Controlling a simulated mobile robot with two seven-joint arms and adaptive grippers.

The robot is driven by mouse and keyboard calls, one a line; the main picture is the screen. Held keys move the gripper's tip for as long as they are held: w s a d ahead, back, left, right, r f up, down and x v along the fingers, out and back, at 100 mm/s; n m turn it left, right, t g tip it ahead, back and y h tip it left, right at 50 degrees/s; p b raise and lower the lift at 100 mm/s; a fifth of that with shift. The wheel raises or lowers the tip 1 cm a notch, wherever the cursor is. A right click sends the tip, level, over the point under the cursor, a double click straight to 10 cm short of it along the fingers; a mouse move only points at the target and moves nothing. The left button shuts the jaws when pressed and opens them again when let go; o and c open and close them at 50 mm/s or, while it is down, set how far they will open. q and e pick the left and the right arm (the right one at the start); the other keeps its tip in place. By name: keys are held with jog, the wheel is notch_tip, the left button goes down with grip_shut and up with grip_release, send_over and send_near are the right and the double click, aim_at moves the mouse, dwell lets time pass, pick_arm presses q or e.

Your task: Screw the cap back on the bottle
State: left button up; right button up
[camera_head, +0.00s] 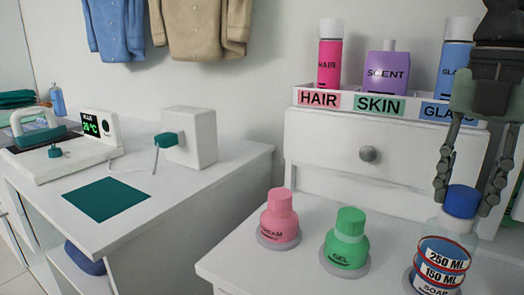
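My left gripper is not in view.
A pink cream bottle (279,222) and a green gel bottle (346,242) stand on round grey bases left of the soap. Behind is a white drawer unit (320,140) carrying several labelled bottles. A separate white table (170,197) with devices is at left.

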jog(key=c, duration=0.5)
jog(key=shift+f+m+b, duration=0.15)
jog(key=shift+m+b, duration=0.45)
jog(key=shift+m, duration=0.2)
jog(key=m+b, duration=0.1)
jog(key=m, duration=0.1)
jog(key=shift+m, duration=0.4)
jog(key=m+b, duration=0.1)
jog(key=m, duration=1.1)
jog(key=shift+m, duration=0.4)
jog(key=o, duration=1.3)
jog(key=shift+c, duration=0.2)
